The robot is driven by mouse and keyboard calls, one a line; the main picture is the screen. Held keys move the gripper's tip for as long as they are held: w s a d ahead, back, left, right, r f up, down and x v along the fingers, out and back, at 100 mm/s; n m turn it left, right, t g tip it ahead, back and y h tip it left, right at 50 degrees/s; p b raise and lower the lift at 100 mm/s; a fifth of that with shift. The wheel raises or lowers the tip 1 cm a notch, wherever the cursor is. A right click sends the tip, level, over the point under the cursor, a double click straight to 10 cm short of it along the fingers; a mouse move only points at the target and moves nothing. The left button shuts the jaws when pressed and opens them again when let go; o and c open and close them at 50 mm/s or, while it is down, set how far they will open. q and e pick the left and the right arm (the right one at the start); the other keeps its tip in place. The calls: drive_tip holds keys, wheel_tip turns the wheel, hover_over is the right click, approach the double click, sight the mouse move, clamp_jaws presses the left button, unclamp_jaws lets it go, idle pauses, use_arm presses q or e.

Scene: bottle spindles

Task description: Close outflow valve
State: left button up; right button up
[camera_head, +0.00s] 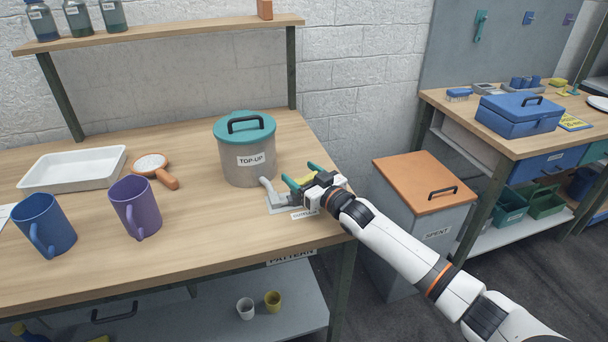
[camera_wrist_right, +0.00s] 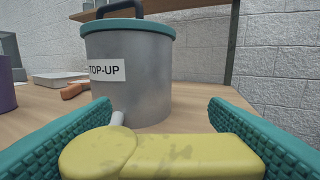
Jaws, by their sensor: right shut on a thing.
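The grey metal pot (camera_head: 248,158) labelled TOP-UP has a teal lid with a black handle and stands on the wooden workbench; it also shows in the right wrist view (camera_wrist_right: 135,75). A pale spout leaves its base toward the outflow valve. The yellow valve lever (camera_wrist_right: 195,155) has a rounded end at the left in the wrist view and points to the right there. My right gripper (camera_head: 304,176) is shut on this lever, with teal pads on both sides. In the head view the gripper hides most of the lever. My left gripper is not in view.
A blue mug (camera_head: 42,222), a purple mug (camera_head: 136,206), a white tray (camera_head: 72,169) and a brown-handled strainer (camera_head: 154,165) stand left of the pot. An orange-lidded SPENT bin (camera_head: 422,182) stands right of the workbench. A second bench holds a blue toolbox (camera_head: 520,114).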

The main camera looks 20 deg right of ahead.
drive_tip(key=n+g+y, duration=0.1)
drive_tip(key=y, duration=0.1)
drive_tip(key=n+g+y+b, duration=0.1)
drive_tip(key=n+g+y, duration=0.1)
drive_tip(key=n+g+y+b, duration=0.1)
drive_tip(key=y, duration=0.1)
drive_tip(key=shift+w+a+r+n, duration=0.1)
drive_tip(key=shift+w+a+n, duration=0.2)
drive_tip(key=shift+w+n, duration=0.1)
drive_tip(key=g+y+b, duration=0.1)
drive_tip(key=n+g+y+b, duration=0.1)
drive_tip(key=shift+a+n+g, duration=0.25)
drive_tip(key=shift+n+g, duration=0.05)
drive_tip(key=shift+a+r+n+g+y+b, duration=0.15)
drive_tip(key=shift+n+g+y+b, duration=0.15)
drive_tip(key=shift+n+g+b, duration=0.15)
drive_tip(key=shift+r+g, duration=0.15)
drive_tip(key=shift+g, duration=0.2)
drive_tip(key=o, duration=0.8)
drive_tip(key=shift+w, duration=0.1)
drive_tip(key=shift+o, duration=0.2)
drive_tip(key=shift+f, duration=0.3)
drive_tip(key=shift+a, duration=0.15)
drive_tip(key=v, duration=1.2)
drive_tip(key=shift+f, duration=0.15)
